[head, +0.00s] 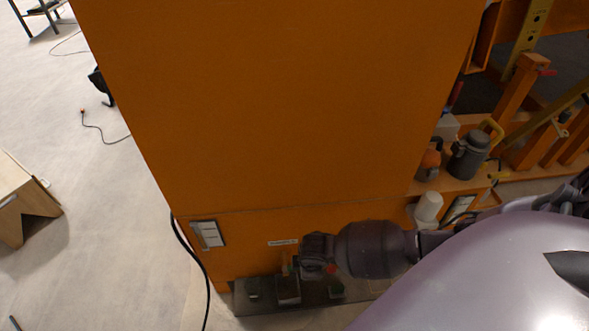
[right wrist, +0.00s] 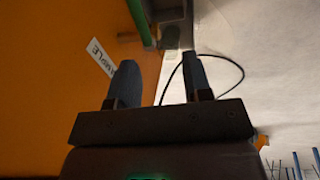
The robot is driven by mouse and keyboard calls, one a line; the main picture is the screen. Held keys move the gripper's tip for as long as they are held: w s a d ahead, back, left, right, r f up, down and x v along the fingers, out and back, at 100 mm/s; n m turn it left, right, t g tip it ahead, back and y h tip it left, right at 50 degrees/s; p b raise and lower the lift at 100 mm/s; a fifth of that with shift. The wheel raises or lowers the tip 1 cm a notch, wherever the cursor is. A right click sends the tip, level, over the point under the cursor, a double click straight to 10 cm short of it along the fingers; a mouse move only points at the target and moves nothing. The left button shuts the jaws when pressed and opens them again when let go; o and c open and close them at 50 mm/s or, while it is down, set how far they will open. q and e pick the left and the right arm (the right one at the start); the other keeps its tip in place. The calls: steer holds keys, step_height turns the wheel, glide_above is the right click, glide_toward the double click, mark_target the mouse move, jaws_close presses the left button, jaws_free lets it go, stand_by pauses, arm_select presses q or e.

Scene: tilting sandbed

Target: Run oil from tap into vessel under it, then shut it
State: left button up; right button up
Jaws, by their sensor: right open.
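My right gripper (right wrist: 160,75) is open, with nothing between its two dark fingers. In the head view my right arm reaches in from the right along the low front of the orange cabinet, and my right gripper (head: 297,265) is beside the tap. A green bar (right wrist: 138,20), apparently the tap's handle, is ahead of the fingertips and apart from them. A grey part (right wrist: 171,36) shows beyond the gap between the fingers. A small dark vessel (head: 288,291) stands low under the tap. Its contents and any oil flow cannot be made out. My left gripper is out of view.
The orange cabinet (head: 280,110) fills the middle, with a white label (head: 283,243) near the tap. A black cable (head: 190,250) hangs at its left. The floor at left is mostly open.

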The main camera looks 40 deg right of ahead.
steer(key=shift+g+h, duration=0.3)
steer(key=shift+h, duration=0.1)
steer(key=w+f+b, duration=0.1)
steer(key=f, duration=0.2)
steer(key=w+d+f+b, duration=0.1)
steer(key=w+f+b, duration=0.1)
steer(key=f, duration=0.2)
steer(key=w+d+f+b, duration=0.1)
steer(key=f, duration=0.2)
steer(key=shift+w+d+f+b, duration=0.1)
steer(key=shift+w+f+b, duration=0.1)
steer(key=shift+w+b, duration=0.1)
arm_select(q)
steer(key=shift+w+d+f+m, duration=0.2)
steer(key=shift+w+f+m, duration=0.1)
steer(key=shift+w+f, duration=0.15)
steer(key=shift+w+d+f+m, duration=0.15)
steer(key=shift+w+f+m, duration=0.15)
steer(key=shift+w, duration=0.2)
arm_select(e)
steer(key=shift+w, duration=0.1)
steer(key=c, duration=0.7)
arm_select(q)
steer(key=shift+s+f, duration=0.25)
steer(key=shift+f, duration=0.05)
arm_select(e)
jaws_close()
